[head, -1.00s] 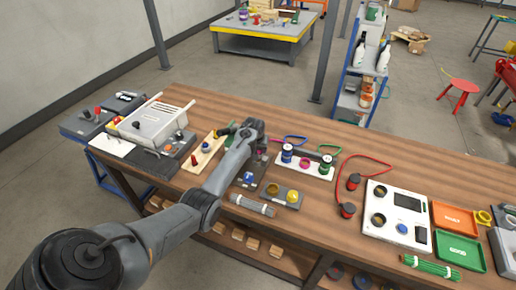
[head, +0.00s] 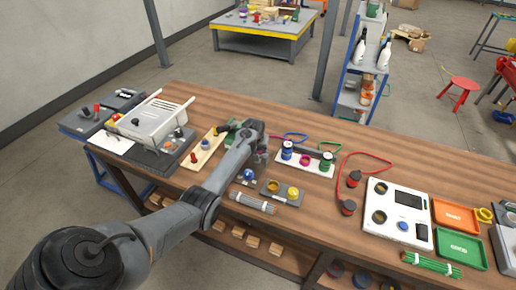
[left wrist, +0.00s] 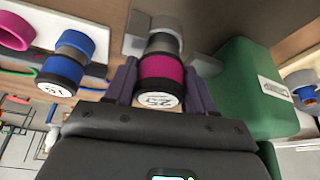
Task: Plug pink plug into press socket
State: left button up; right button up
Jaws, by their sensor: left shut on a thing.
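My left gripper (left wrist: 160,85) is shut on the pink plug (left wrist: 161,72), a magenta-banded cylinder with a white labelled end. In the left wrist view the plug's grey metal end points at a grey ring-shaped socket (left wrist: 165,22). The two are in line and look close or touching; I cannot tell how far the plug is in. A green housing (left wrist: 240,80) stands right beside the gripper. In the head view my left gripper (head: 252,138) is over the middle of the bench, and its own arm hides most of the plug and socket. My right gripper is not in view.
A white rack (head: 318,172) to the right holds a blue plug (head: 287,151), a green plug (head: 326,160) and an empty pink ring between them. A board with yellow and orange parts (head: 283,191) and a grey bundle (head: 254,203) lie in front.

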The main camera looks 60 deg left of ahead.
pick_arm(q)
jog(key=shift+f, duration=0.6)
jog(key=o, duration=1.3)
jog(key=shift+c, duration=0.2)
jog(key=shift+r, duration=0.15)
jog(key=shift+d+r, duration=0.1)
jog(key=shift+r, duration=0.15)
jog(key=p+v, duration=0.2)
jog(key=v, duration=0.8)
jog(key=shift+s, duration=0.15)
